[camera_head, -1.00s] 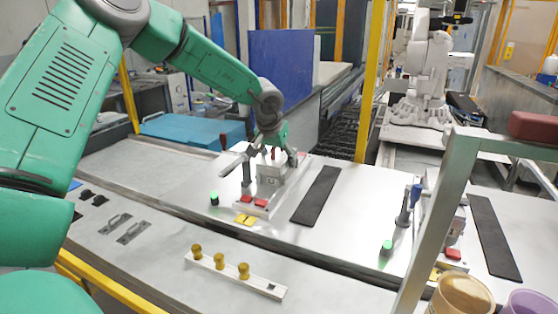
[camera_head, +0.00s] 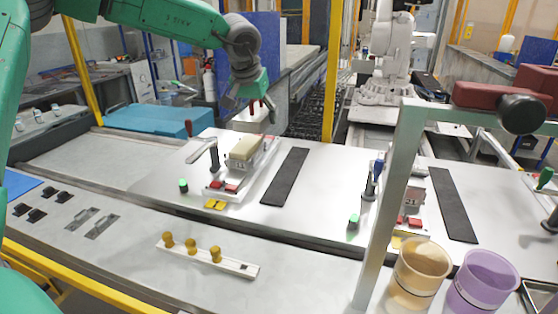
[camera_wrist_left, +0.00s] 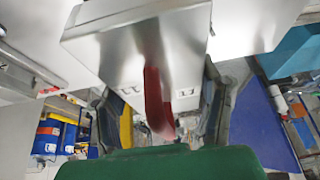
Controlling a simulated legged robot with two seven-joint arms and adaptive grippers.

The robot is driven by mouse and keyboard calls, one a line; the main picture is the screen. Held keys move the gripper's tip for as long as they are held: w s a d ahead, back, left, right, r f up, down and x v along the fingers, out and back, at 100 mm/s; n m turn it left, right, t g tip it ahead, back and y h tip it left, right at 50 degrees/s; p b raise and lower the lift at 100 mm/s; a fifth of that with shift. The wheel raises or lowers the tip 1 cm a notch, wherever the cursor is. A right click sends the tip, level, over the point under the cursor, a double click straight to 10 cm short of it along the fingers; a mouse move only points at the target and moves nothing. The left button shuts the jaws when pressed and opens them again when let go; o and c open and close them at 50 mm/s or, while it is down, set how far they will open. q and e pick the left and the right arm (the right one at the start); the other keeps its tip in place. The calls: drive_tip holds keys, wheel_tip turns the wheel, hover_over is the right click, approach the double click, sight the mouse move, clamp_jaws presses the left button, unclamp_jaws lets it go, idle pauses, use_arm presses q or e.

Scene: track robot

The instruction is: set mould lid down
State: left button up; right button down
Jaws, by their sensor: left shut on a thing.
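The mould lid (camera_head: 251,118) is a pale metal block with a red handle, held in the air behind and above the mould. My left gripper (camera_head: 250,103) is shut on its red handle. In the left wrist view the lid (camera_wrist_left: 120,50) fills the upper middle, and the handle (camera_wrist_left: 155,98) lies between the fingers. The open mould (camera_head: 243,152) has a beige top and sits on a plate on the metal table, below and slightly left of the lid. The lid is apart from it. My right gripper is not in view.
A lever clamp (camera_head: 213,153) stands at the mould's left, with red and yellow pads in front. A black strip (camera_head: 286,176) lies to the right on the metal table (camera_head: 325,190). A second mould station (camera_head: 411,192) stands further right, behind a grey frame post (camera_head: 388,200).

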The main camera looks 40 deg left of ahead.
use_arm(q)
drive_tip(key=b, duration=0.1)
hover_over(277, 193)
wheel_tip(277, 193, down, 5)
drive_tip(key=f, duration=0.1)
drive_tip(key=f+b, duration=0.1)
drive_tip(key=f, duration=0.1)
drive_tip(key=f+b, duration=0.1)
drive_tip(key=f, duration=0.1)
drive_tip(key=shift+s+d, duration=0.15)
drive_tip(key=shift+s, duration=0.25)
drive_tip(key=shift+f, duration=0.4)
wheel_tip(277, 193, down, 3)
drive_tip(key=shift+f+b, duration=0.1)
drive_tip(key=shift+b, duration=0.65)
drive_tip(key=shift+a+f, duration=0.2)
drive_tip(key=shift+f, duration=0.15)
drive_tip(key=shift+d, duration=0.1)
drive_tip(key=o, duration=1.5)
drive_tip(key=shift+c, duration=0.2)
